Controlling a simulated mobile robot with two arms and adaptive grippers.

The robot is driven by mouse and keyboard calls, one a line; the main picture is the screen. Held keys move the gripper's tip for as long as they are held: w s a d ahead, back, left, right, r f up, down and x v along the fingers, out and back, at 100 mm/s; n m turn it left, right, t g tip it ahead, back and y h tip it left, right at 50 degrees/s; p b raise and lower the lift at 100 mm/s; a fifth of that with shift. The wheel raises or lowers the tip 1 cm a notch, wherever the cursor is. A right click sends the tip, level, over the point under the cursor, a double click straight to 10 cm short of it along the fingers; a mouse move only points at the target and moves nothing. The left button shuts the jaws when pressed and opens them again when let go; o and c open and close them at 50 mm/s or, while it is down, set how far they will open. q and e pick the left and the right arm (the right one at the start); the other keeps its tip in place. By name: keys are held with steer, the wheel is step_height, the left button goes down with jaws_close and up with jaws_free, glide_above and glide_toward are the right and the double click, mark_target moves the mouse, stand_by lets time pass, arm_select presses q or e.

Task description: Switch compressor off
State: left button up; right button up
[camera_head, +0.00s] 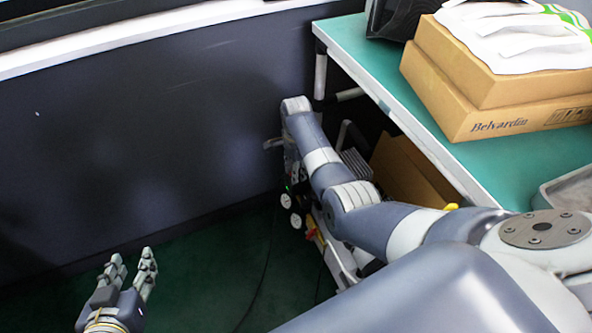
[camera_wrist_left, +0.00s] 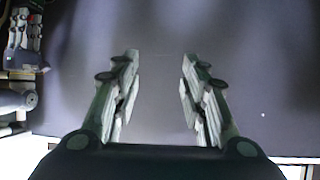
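The compressor (camera_head: 296,221) is on the floor beside the table in the head view. Two round white gauges, a small green light and a red part show on its near side. My right arm lies over it and hides much of it. My right gripper (camera_head: 274,143) is at the compressor's far side, mostly hidden behind my forearm; its fingers cannot be made out. My left gripper (camera_head: 131,267) is open and empty at lower left, well apart from the compressor. In the left wrist view its fingers (camera_wrist_left: 160,95) are spread with only the dark wall between them.
A green-topped table (camera_head: 375,75) stands at right with cardboard boxes (camera_head: 480,105) and white bags on it. Another box (camera_head: 408,170) is underneath. A dark wall (camera_head: 130,130) fills the back left. The green floor (camera_head: 215,270) is clear except for a thin cable.

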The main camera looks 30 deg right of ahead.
jaws_close()
